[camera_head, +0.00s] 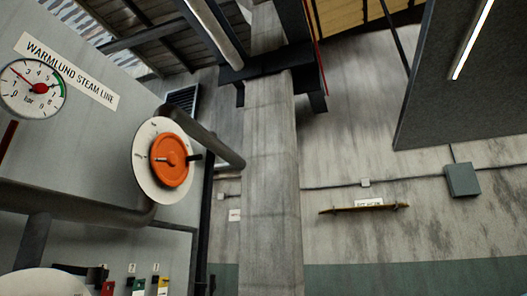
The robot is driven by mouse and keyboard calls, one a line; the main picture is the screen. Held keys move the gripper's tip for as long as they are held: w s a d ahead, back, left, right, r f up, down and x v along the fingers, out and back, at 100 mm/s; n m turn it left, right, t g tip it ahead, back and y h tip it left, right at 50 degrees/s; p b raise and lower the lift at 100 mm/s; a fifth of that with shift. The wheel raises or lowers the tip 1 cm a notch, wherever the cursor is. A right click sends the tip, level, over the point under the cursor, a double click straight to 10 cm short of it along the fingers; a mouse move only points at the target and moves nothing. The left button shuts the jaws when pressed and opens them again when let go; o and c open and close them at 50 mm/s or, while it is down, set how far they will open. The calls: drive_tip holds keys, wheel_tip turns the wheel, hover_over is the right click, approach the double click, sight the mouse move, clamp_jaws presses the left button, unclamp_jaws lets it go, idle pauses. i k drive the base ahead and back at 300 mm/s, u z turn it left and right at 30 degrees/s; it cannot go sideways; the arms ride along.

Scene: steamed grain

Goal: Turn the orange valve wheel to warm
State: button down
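The orange valve wheel (178,174) is at the left of the head view, mounted on a round white dial plate (145,178) on a grey panel. A dark handle (194,157) sticks out from the wheel's right side, and a small knob or hub shows at its middle. The small marks on the white plate are too small to read, so I cannot tell which setting the wheel is at. My gripper is not in view, and nothing is seen touching the wheel.
A pressure gauge (32,89) and a sign reading "WARMLUND STEAM LINE" (68,71) are on the panel's upper left. A thick grey pipe (75,205) runs below the wheel. Coloured tags (138,286) hang at the bottom. A concrete column (270,190) stands to the right.

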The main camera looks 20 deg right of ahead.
sight(170, 159)
drive_tip(key=u, duration=0.85)
drive_tip(key=i, duration=1.35)
drive_tip(key=z, duration=0.45)
